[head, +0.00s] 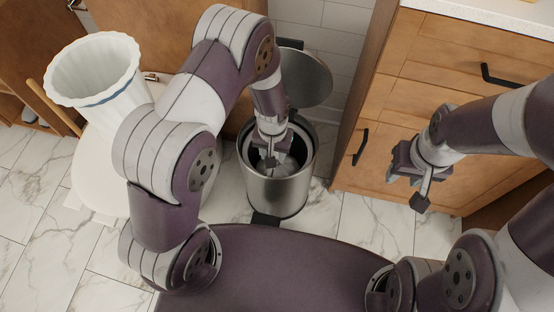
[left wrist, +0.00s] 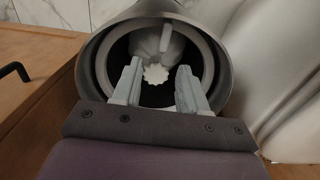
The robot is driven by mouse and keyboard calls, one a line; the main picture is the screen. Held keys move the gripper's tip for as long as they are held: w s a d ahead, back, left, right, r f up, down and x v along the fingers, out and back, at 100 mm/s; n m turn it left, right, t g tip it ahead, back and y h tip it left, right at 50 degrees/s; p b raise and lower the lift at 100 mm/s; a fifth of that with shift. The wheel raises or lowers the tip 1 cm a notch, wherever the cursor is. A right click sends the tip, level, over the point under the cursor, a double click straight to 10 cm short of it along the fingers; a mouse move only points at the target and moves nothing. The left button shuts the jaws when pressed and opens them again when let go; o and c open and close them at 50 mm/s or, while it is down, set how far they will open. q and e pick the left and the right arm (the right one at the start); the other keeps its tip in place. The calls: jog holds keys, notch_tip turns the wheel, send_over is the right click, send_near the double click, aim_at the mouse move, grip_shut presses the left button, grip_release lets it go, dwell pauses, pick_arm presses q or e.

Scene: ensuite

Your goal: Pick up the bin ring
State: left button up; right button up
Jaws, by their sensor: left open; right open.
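A steel pedal bin (head: 277,197) stands on the floor with its lid (head: 306,77) tipped up. In the left wrist view a pale ring, which looks like the bin ring (left wrist: 103,62), sits just inside the bin's dark rim. My left gripper (left wrist: 159,70) is open over the bin mouth, its two fingers apart with nothing between them that I can see held. It also shows in the head view (head: 271,160), partly hiding the bin mouth. My right gripper (head: 405,189) is open and empty in front of the wooden drawers.
Whitish crumpled contents (left wrist: 160,42) lie inside the bin. A tall white fluted container (head: 95,75) with a blue band stands at the left on a white surface. Wooden drawers (head: 400,100) with black handles stand to the right. Some marble floor (head: 375,225) is clear.

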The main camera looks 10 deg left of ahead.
pick_arm(q)
jog(key=f+b, duration=0.1)
jog(key=f, duration=0.1)
jog(key=f+b, duration=0.1)
jog(key=f, duration=0.2)
jog(key=f+b, duration=0.2)
jog(key=shift+s+a+f, duration=0.15)
jog(key=shift+s+f, duration=0.15)
jog(key=shift+s, duration=0.05)
jog(key=shift+r, duration=0.1)
grip_shut()
